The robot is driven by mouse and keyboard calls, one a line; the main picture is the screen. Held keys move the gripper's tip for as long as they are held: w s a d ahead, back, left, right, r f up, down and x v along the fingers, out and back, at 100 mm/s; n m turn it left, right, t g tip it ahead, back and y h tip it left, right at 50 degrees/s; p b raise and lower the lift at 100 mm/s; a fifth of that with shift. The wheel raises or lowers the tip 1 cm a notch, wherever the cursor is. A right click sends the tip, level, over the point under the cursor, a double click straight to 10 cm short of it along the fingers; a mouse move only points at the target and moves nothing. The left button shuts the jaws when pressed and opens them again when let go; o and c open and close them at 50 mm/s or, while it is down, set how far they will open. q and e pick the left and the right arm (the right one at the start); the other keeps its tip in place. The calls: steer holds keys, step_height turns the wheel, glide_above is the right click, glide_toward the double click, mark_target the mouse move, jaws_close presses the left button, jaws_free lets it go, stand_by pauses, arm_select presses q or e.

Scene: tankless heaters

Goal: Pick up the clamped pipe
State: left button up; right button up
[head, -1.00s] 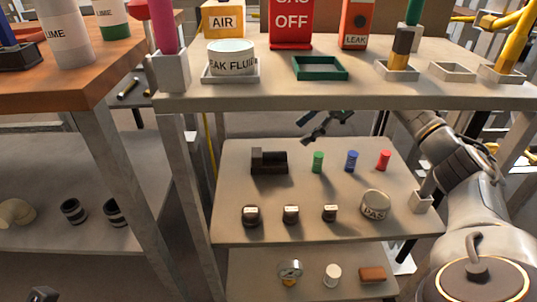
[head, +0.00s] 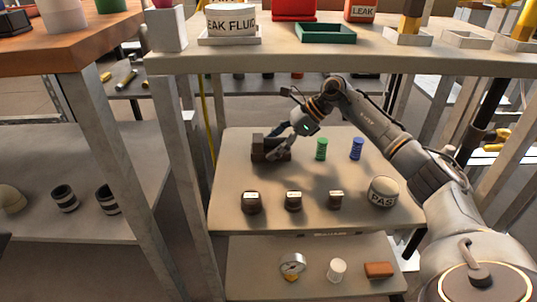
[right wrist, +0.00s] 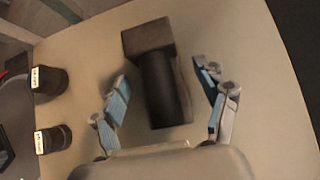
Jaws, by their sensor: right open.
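The clamped pipe is a dark cylinder with a square block at one end (head: 258,153), lying on the middle shelf in the head view. In the right wrist view the dark pipe (right wrist: 163,88) lies lengthwise between the fingers, its block at the far end. My right gripper (head: 281,146) is over the pipe, partly covering it in the head view. In the right wrist view the right gripper (right wrist: 166,98) is open, one blue-padded finger on each side, with gaps to the pipe. My left gripper cannot be made out.
The middle shelf (head: 225,200) also holds a green cylinder (head: 321,149), a blue cylinder (head: 357,149), several dark fittings (head: 294,201) and a PAS-labelled tin (head: 383,192). The upper shelf edge (head: 330,63) is close above my right arm. A table leg (head: 182,160) stands left.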

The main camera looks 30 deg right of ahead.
steer(key=shift+w+a+f, duration=0.15)
jaws_close()
stand_by(0.4)
steer(key=shift+r, duration=0.3)
